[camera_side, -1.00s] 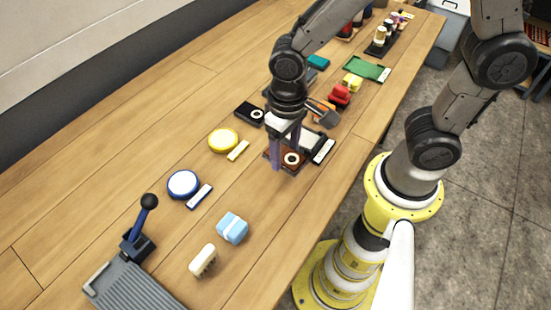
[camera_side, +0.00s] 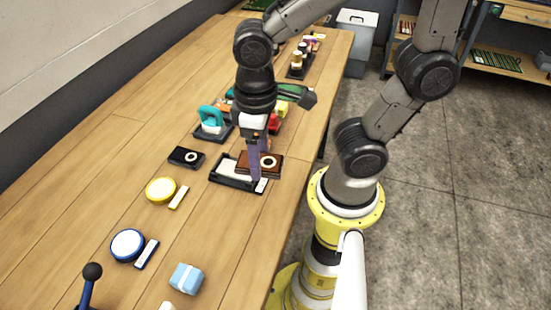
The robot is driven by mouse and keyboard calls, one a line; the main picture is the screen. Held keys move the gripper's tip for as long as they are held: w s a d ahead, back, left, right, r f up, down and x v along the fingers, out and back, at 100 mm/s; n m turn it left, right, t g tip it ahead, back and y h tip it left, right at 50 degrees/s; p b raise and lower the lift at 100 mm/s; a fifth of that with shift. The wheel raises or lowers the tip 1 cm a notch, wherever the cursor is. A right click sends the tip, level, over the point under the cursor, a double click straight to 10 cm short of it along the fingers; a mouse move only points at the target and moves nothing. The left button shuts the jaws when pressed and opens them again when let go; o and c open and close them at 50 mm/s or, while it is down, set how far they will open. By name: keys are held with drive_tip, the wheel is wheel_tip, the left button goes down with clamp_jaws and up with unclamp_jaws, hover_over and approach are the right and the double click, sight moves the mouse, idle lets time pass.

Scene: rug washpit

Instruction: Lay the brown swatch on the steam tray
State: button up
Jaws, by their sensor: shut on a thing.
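The brown swatch (camera_side: 271,168) is a flat dark-brown square with a white ring mark. My gripper (camera_side: 256,179) is shut on it, its purple fingers pointing down across the swatch's left part. A shallow black tray (camera_side: 216,178) with a pale inside and a white label strip lies on the table. The label is too small to read, so I cannot tell surely that this is the steam tray. The swatch overlaps the tray's right far part in this view. It looks level and slightly raised, but I cannot tell whether it touches the tray. The fingers hide part of both.
A black swatch (camera_side: 187,157) lies left of the tray. A teal-handled tool (camera_side: 211,118) stands behind it. Yellow (camera_side: 160,190) and blue-rimmed (camera_side: 127,245) round pieces, a light-blue block (camera_side: 186,278) and a lever (camera_side: 91,275) are nearer. Bare wood lies at the left.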

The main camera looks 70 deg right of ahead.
drive_tip(key=shift+m, duration=0.8)
drive_tip(key=w+d+f, duration=0.1)
drive_tip(key=w+d, duration=0.1)
drive_tip(key=w, duration=0.1)
drive_tip(key=w+d+f, duration=0.2)
drive_tip(key=w, duration=0.1)
drive_tip(key=w+d+f, duration=0.2)
drive_tip(key=w+d, duration=0.1)
drive_tip(key=shift+w+d, duration=0.1)
drive_tip(key=shift+w, duration=0.05)
drive_tip(key=shift+f, duration=2.75)
drive_tip(key=shift+f, duration=0.45)
drive_tip(key=o, duration=1.4)
